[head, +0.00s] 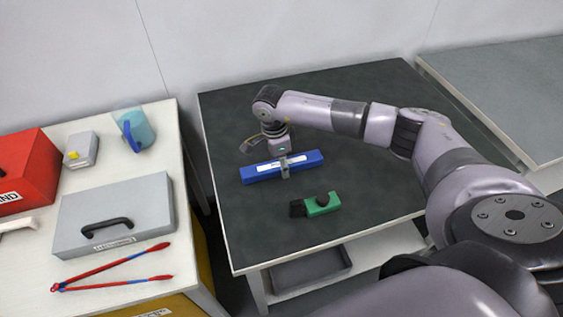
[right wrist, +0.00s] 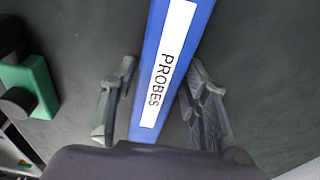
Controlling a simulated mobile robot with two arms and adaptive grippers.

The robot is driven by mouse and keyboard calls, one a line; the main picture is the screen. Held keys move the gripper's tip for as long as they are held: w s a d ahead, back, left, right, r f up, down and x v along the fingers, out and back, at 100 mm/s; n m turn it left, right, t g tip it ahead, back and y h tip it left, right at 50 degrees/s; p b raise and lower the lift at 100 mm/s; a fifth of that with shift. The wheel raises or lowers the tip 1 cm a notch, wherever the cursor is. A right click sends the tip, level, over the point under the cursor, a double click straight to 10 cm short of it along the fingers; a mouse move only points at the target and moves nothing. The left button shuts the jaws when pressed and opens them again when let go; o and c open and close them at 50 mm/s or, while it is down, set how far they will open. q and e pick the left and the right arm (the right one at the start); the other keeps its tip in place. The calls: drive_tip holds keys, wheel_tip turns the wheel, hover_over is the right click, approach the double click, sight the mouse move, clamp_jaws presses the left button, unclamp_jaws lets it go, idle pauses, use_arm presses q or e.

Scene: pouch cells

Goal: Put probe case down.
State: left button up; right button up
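The probe case (head: 253,174) is a long blue box with a white label on top, seen over the dark table (head: 360,215). In the right wrist view the case (right wrist: 192,18) runs between the fingers and its label reads PROBES. My right gripper (head: 284,165) reaches down over the middle of the case. The case is at or just above the table top; I cannot tell which. Its underside is hidden. My left gripper is out of view.
A green and black tool (head: 320,204) lies just in front of the case. The dark table is otherwise clear. On the left, a white table (head: 75,185) holds a grey case (head: 115,214), red box (head: 22,172), blue jug (head: 134,128) and red tongs (head: 115,266).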

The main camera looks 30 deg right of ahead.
sight(277, 165)
drive_tip(key=shift+o, duration=1.1)
drive_tip(key=shift+r, duration=0.25)
drive_tip(key=shift+w+r, duration=0.1)
drive_tip(key=shift+r, duration=0.2)
wheel_tip(277, 165, up, 11)
drive_tip(key=a+b, duration=0.1)
drive_tip(key=shift+a+r, duration=0.15)
drive_tip(key=shift+a, duration=0.05)
